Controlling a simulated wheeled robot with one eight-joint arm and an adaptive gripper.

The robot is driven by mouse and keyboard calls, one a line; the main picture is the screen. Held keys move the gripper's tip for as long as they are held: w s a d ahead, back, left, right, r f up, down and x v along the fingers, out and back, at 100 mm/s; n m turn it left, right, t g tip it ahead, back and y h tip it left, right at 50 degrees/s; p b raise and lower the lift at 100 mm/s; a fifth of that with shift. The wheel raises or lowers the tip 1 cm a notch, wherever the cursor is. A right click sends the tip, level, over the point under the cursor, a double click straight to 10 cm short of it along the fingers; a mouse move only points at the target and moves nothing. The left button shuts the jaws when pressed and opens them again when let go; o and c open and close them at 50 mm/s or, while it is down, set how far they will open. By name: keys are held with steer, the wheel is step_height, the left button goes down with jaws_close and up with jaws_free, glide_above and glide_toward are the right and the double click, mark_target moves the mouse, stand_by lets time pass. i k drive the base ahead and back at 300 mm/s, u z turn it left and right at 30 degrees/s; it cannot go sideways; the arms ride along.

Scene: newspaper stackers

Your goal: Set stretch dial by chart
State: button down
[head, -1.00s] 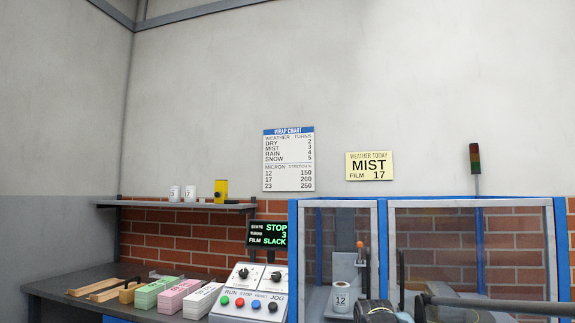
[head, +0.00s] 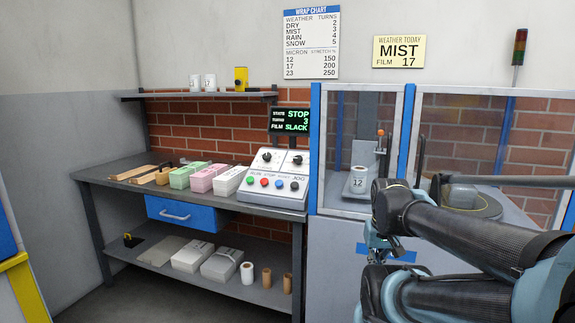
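The control panel (head: 262,188) stands at the right end of the workbench. It has two black dials, a left dial (head: 267,156) and a right dial (head: 297,159); their labels and settings are too small to read. Several coloured buttons sit below them. The display (head: 290,121) reads STATE STOP, TURNS 3, FILM SLACK. The wrap chart (head: 311,45) on the wall lists stretch 150 for 12 micron, 200 for 17, 250 for 23. The weather card (head: 399,51) reads MIST, FILM 17. My gripper (head: 379,250) is right of the panel, apart from it, partly hidden by my arm.
A glass-walled wrapping machine with a blue frame (head: 405,130) stands right of the panel; a film roll marked 12 (head: 359,180) is inside. Paper stacks (head: 208,178) lie on the bench left of the panel. A shelf (head: 215,96) is above. Floor before the bench is open.

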mark_target(297, 159)
steer(key=u, duration=0.3)
steer(key=k, duration=0.35)
steer(key=u, duration=0.85)
steer(key=k, duration=0.8)
steer(key=u, duration=0.8)
steer(key=i, duration=1.15)
steer(key=z, duration=0.7)
steer(key=i, duration=0.35)
steer(key=z, duration=0.1)
